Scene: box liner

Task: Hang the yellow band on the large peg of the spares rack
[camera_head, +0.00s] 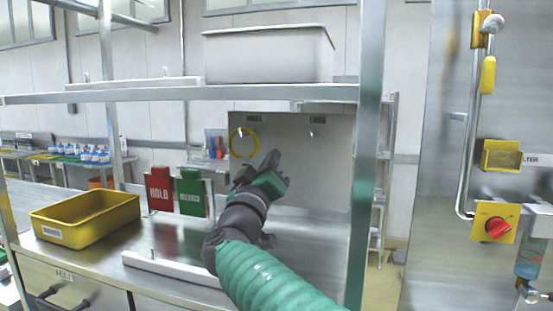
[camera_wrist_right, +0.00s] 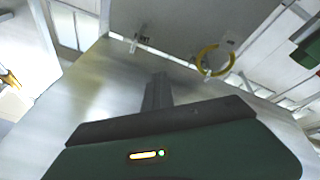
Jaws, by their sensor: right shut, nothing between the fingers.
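The yellow band (camera_head: 231,146) is a thin ring hanging at the left peg of the grey rack panel (camera_head: 325,170). In the wrist view the band (camera_wrist_right: 200,62) also shows at a peg. A second, bare peg (camera_head: 311,133) stands out to the right under its own label; it also shows in the wrist view (camera_wrist_right: 135,40). The labels are too small to read surely. My right gripper (camera_head: 277,165) is shut and empty, in front of the panel, below and right of the band and apart from it. My left gripper is out of view.
A yellow bin (camera_head: 85,222) and red HOLD and green signs (camera_head: 191,196) stand on the steel bench left of my arm. A shelf (camera_head: 180,95) with a grey tub (camera_head: 268,57) runs overhead. A metal post (camera_head: 367,150) stands right of the panel. The bench under the panel is mostly clear.

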